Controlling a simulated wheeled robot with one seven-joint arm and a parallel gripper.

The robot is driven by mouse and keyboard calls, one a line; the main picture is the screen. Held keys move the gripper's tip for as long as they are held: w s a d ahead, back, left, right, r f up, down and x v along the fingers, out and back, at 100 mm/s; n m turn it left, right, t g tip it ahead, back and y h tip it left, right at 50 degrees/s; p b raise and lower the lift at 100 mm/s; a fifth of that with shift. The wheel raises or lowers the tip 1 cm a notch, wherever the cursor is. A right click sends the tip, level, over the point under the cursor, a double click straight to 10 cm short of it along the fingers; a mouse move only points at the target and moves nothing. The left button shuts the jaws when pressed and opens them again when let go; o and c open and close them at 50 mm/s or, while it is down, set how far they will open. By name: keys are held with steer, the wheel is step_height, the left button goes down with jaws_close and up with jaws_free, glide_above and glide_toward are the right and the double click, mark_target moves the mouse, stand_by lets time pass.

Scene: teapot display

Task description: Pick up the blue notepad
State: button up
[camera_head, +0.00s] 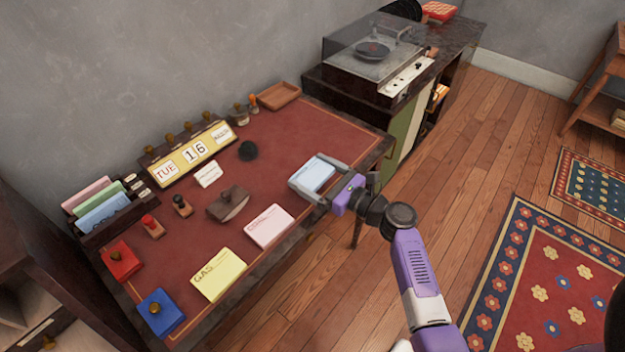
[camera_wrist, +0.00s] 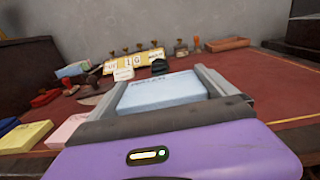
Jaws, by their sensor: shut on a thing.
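The blue notepad (camera_head: 313,174) is a pale blue pad at the right front part of the red-topped desk. My gripper (camera_head: 308,176) reaches in from the right with one finger along each side of the pad, shut on it. In the wrist view the notepad (camera_wrist: 163,91) lies between the two grey fingers of my gripper (camera_wrist: 160,85), faint writing on its top. I cannot tell whether the pad touches the desk or is slightly raised.
On the desk (camera_head: 320,130) are a pink notepad (camera_head: 269,226), a yellow notepad (camera_head: 219,274), a brown blotter (camera_head: 228,203), small stamps, a calendar (camera_head: 190,153) and an empty wooden tray (camera_head: 277,96). A record player (camera_head: 375,50) stands behind. The desk's right rear is clear.

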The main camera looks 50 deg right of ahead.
mark_target(313, 173)
step_height(313, 173, up, 15)
steer(key=p, duration=0.3)
steer(key=shift+s, duration=0.1)
